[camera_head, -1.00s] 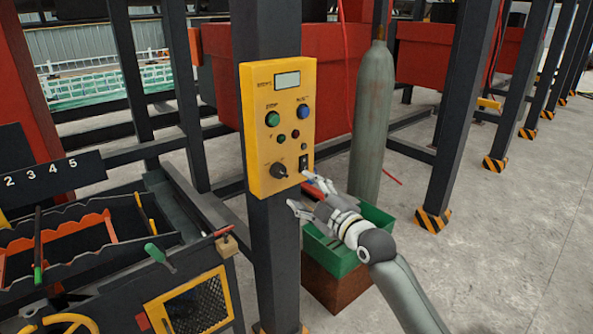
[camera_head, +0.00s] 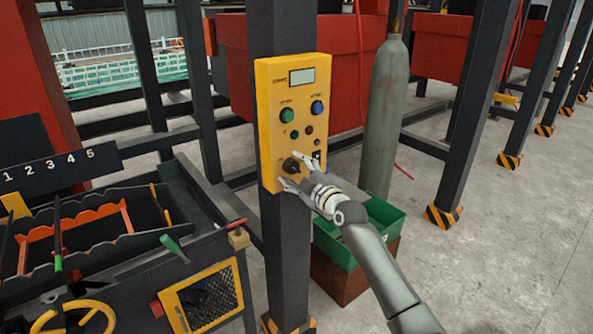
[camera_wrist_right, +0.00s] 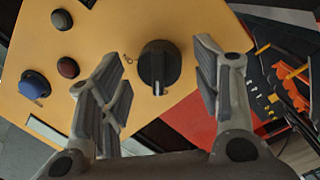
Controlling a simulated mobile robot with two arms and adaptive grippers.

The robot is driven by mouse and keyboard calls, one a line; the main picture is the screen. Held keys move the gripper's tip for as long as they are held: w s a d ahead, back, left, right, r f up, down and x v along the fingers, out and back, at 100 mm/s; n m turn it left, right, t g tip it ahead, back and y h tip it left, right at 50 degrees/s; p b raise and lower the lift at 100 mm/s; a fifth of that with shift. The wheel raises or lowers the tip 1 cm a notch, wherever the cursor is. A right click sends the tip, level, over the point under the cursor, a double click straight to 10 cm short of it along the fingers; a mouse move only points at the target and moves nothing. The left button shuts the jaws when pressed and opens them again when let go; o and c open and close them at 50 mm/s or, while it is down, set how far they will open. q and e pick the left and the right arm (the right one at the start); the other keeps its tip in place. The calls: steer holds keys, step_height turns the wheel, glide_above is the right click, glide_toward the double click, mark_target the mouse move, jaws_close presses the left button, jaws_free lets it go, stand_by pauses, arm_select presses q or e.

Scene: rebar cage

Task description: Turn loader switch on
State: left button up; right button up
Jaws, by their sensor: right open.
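A yellow control panel (camera_head: 291,113) is fixed to a dark post. It carries a small display, a green button (camera_head: 287,115), a blue button (camera_head: 317,107), small lamps and a black rotary knob (camera_head: 291,165) low on the left. A small black switch (camera_head: 317,158) sits to the knob's right. My right gripper (camera_head: 287,183) is at the panel's lower edge, just by the knob. In the right wrist view the black knob (camera_wrist_right: 159,67) appears between the two open, empty fingers; contact cannot be told. My left gripper is out of view.
A grey gas cylinder (camera_head: 381,115) and a green crate (camera_head: 384,222) stand right of the post. A dark bench with orange racks (camera_head: 75,240) and a yellow handwheel (camera_head: 75,318) is at left. Concrete floor is clear at far right.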

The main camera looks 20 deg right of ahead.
stand_by(0.3)
steer(key=c, duration=1)
steer(key=shift+m, duration=0.3)
steer(key=m+p, duration=0.1)
steer(key=m, duration=0.3)
steer(key=shift+r+g, duration=0.1)
steer(key=shift+g, duration=0.2)
steer(key=m, duration=0.4)
steer(key=shift+w, duration=0.1)
steer(key=m, duration=0.4)
steer(key=shift+d+m+g+y, duration=0.1)
steer(key=shift+m+g+y, duration=0.2)
steer(key=shift+g+y, duration=0.1)
steer(key=shift+d+m+y, duration=0.1)
steer(key=shift+m+y, duration=0.2)
steer(key=shift+m, duration=1.4)
